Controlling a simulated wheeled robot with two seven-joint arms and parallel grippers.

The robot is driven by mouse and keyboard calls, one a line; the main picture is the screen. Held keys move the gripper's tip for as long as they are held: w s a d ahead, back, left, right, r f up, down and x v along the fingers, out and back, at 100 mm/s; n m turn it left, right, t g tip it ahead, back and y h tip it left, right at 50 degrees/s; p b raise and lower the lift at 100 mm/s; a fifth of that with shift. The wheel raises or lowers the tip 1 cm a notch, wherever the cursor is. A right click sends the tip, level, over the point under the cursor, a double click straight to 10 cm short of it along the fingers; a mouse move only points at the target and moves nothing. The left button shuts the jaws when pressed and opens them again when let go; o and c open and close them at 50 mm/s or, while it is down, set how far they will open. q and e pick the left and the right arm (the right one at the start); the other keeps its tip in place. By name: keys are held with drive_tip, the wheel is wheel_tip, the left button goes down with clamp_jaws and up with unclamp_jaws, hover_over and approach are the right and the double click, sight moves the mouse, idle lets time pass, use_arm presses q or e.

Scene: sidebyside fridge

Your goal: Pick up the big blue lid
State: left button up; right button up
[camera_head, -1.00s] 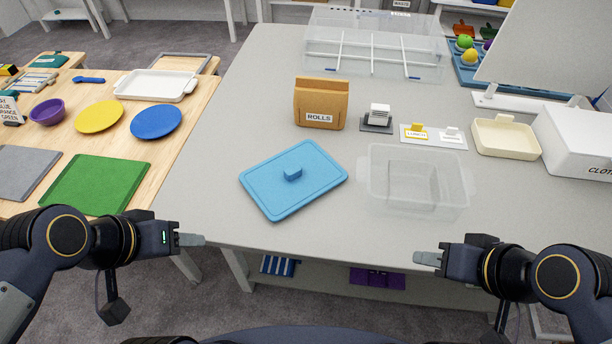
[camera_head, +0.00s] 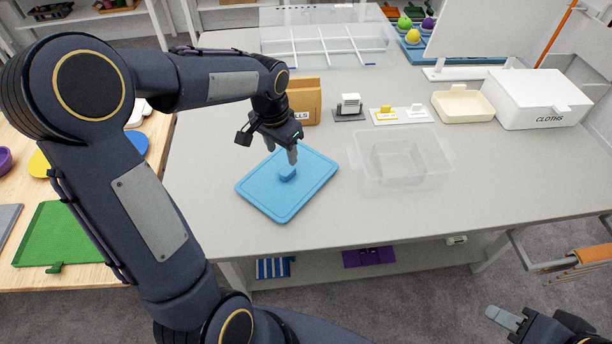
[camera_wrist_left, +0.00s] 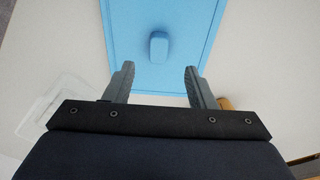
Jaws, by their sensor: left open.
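The big blue lid (camera_head: 268,197) lies flat on the grey table, with a small raised blue handle (camera_head: 287,174) at its middle. My left gripper (camera_head: 281,155) is above the lid, fingers pointing down, open and empty, just over the handle. In the left wrist view the lid (camera_wrist_left: 190,30) and its handle (camera_wrist_left: 158,46) lie beyond the open fingertips of my left gripper (camera_wrist_left: 158,78), with the handle lined up between them. My right gripper (camera_head: 505,318) is at the lower right, away from the table; its jaw opening is unclear.
A clear container (camera_head: 400,165) stands right of the lid. A brown rolls box (camera_head: 306,98) stands behind it, partly hidden by my left arm. A cream tray (camera_head: 462,105) and a white cloths box (camera_head: 537,100) are at the right. The table front right is clear.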

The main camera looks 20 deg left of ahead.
sight(287, 170)
use_arm(q)
drive_tip(key=f, duration=0.5)
drive_tip(key=w+f+p, duration=0.1)
drive_tip(key=f, duration=0.1)
drive_tip(key=shift+d+f, duration=0.2)
drive_tip(key=shift+f, duration=0.1)
clamp_jaws()
